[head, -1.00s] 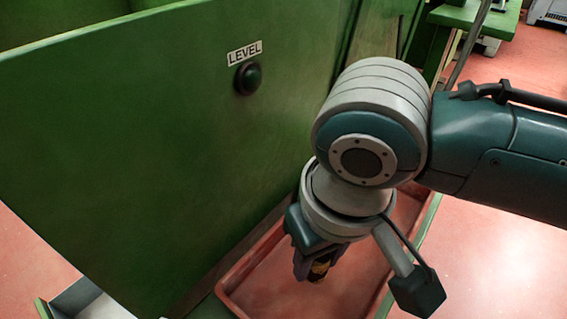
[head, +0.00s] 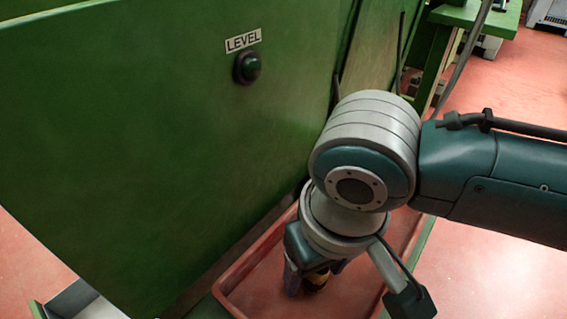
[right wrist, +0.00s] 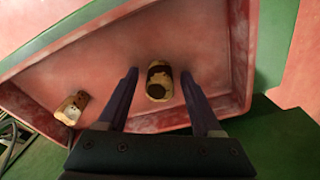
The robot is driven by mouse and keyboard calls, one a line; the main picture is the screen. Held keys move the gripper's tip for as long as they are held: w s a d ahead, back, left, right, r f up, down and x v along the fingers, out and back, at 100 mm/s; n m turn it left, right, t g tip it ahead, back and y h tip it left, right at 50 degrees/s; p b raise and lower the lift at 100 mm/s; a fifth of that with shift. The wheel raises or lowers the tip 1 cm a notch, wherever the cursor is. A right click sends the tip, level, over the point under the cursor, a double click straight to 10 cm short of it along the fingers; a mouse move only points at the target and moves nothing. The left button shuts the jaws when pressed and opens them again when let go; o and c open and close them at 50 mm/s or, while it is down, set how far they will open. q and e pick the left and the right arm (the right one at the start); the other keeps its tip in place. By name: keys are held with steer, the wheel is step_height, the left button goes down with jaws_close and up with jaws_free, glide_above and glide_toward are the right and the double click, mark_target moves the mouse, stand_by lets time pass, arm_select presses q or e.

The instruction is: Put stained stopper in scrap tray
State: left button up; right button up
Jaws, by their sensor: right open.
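The stained stopper (right wrist: 158,91), pale cork with a broad dark band, is in the red scrap tray (right wrist: 240,58) in the right wrist view. My right gripper (right wrist: 158,74) is open, with one finger on each side of the stopper and gaps showing between. In the head view my right gripper (head: 305,284) is low inside the tray (head: 240,268). Whether the stopper rests fully on the tray floor is hard to tell. My left gripper is not in view.
Another cork stopper (right wrist: 70,108) with small dark spots lies in the tray, to the left in the right wrist view. A green panel (head: 130,130) with a LEVEL label and dark round knob (head: 247,68) rises beside the tray. A pale metal container (head: 75,303) shows at lower left.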

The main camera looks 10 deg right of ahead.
mark_target(324, 278)
steer(key=shift+r, duration=0.1)
step_height(324, 278, up, 12)
steer(key=s+p, duration=0.1)
steer(key=p, duration=0.5)
steer(key=s+a+y, duration=0.3)
steer(key=s, duration=0.2)
steer(key=s+d+t+h, duration=0.1)
steer(key=s+d, duration=0.2)
steer(key=d, duration=0.3)
steer(key=s+d+r+t+h, duration=0.1)
steer(key=s+d+h, duration=0.1)
steer(key=d, duration=0.4)
steer(key=shift+s+d, duration=0.15)
steer(key=shift+s, duration=0.55)
